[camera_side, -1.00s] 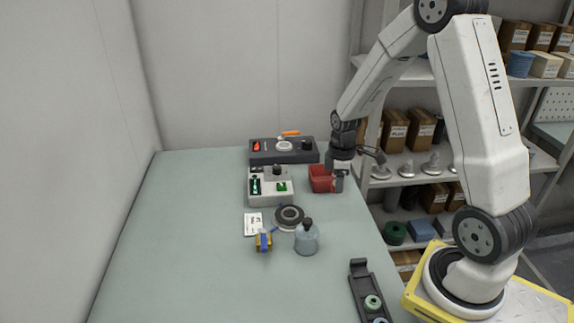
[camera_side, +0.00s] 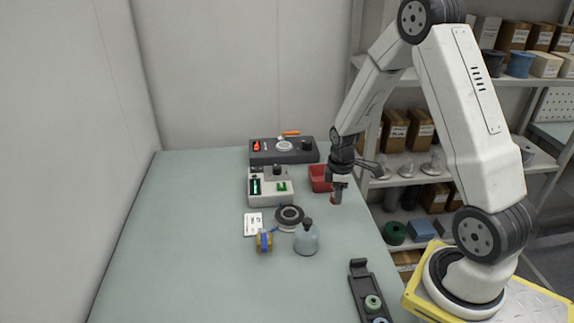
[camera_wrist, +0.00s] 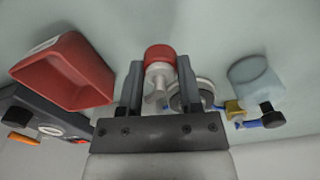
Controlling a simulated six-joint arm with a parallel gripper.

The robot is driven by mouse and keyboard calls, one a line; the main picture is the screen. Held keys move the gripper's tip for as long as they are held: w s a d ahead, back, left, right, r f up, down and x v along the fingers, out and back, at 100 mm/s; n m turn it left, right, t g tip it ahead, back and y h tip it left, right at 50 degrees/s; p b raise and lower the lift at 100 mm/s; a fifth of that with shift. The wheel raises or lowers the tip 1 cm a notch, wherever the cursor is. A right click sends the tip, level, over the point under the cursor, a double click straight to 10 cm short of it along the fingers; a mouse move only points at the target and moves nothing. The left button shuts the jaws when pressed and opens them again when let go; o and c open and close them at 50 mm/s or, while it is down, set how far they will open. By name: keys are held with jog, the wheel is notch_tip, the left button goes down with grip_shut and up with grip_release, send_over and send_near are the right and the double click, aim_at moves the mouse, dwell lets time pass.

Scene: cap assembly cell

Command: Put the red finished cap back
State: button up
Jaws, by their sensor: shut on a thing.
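The red cap (camera_wrist: 160,53) is between the two fingers of my gripper (camera_wrist: 160,75) in the wrist view, with a pale fitting behind it. In the side view my gripper (camera_side: 336,194) points down and is shut on the cap, whose red edge (camera_side: 335,202) barely shows at the fingertips. The gripper is right of and in front of the open red bin (camera_side: 319,177). That bin also shows at the left in the wrist view (camera_wrist: 88,88). A black rack (camera_side: 358,271) at the front right holds a green cap (camera_side: 372,302) and a bluish one (camera_side: 380,321).
A grey station (camera_side: 270,199) with a green light stands left of the bin, and a dark control box (camera_side: 262,158) behind it. A round disc (camera_side: 290,217), a bottle (camera_side: 306,240) and a yellow-blue item (camera_side: 264,241) stand mid-table. The table's left side is clear.

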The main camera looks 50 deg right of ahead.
jog(key=shift+f, duration=1.3)
jog(key=shift+f, duration=0.7)
dwell(0.8)
jog(key=o, duration=0.9)
jog(key=shift+r, duration=0.15)
jog(key=shift+r, duration=3.35)
